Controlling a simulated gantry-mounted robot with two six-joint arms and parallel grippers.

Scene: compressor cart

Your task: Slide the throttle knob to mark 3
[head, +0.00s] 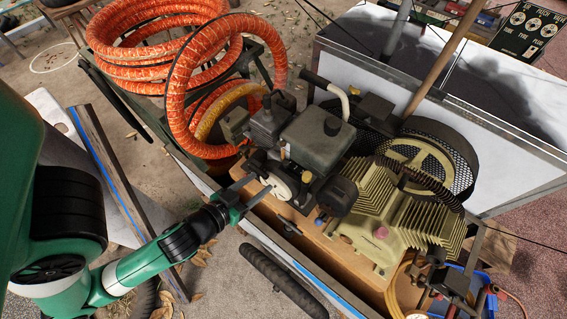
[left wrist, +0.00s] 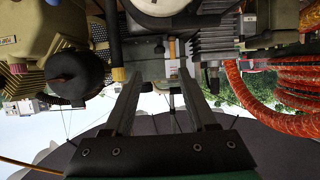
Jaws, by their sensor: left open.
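My left gripper (head: 262,183) is open beside this cover. In the left wrist view, which looks upside down, its two fingers (left wrist: 160,82) stand apart, pointing at the engine's side. A small pale plate (left wrist: 172,68) with a yellowish part above it shows between and beyond the fingertips; it may belong to the throttle. Small dark parts lie near the fingertips. I cannot tell which is the throttle knob, and no mark is readable. My right gripper is not in view.
Coiled orange hose (head: 160,45) lies left of the engine. The finned compressor (head: 400,205) and the caged flywheel (head: 425,165) are to its right. A blue-edged board (head: 110,170) leans at the left.

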